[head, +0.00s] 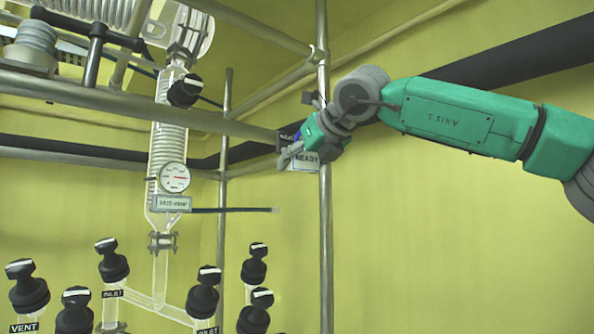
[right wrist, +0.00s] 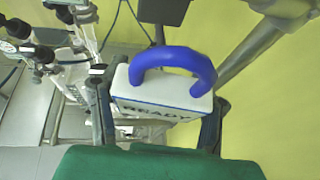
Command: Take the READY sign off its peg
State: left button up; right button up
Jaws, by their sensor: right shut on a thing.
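The READY sign (head: 306,162) is a small white plate with dark lettering, in front of the upright metal pole in the head view. In the right wrist view the sign (right wrist: 165,100) shows its white top edge and a thick blue loop handle (right wrist: 172,62). My right gripper (head: 305,150) is shut on the sign, and in the wrist view its fingers (right wrist: 158,115) lie on either side of it. No peg shows clearly through the loop, so I cannot tell whether the sign still hangs on one. My left gripper is not in view.
An upright metal pole (head: 325,230) stands right by the sign. A small dark labelled box (head: 287,137) sits behind the gripper. Glass reactor tubing with a gauge (head: 174,177) and several black valve knobs (head: 113,262) stand to the left. The wall side at right is clear below my arm.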

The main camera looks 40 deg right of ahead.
aim_at(310, 170)
jog(key=shift+w+f, duration=0.3)
jog(key=shift+w, duration=0.05)
jog(key=shift+s+d+f+b, duration=0.15)
jog(key=shift+s+f+b, duration=0.15)
jog(key=shift+b, duration=0.1)
jog(key=shift+s+d+f+b, duration=0.1)
jog(key=shift+s+f+b, duration=0.15)
jog(key=shift+s+b, duration=0.25)
jog(key=shift+s+d+f+b, duration=0.1)
jog(key=shift+s+f+b, duration=0.1)
jog(key=shift+s+b, duration=0.3)
jog(key=s+f+b, duration=0.3)
jog(key=s+b, duration=0.3)
jog(key=s, duration=0.1)
jog(key=shift+s+d+f, duration=0.2)
jog(key=shift+s+f, duration=0.05)
jog(key=shift+f, duration=0.05)
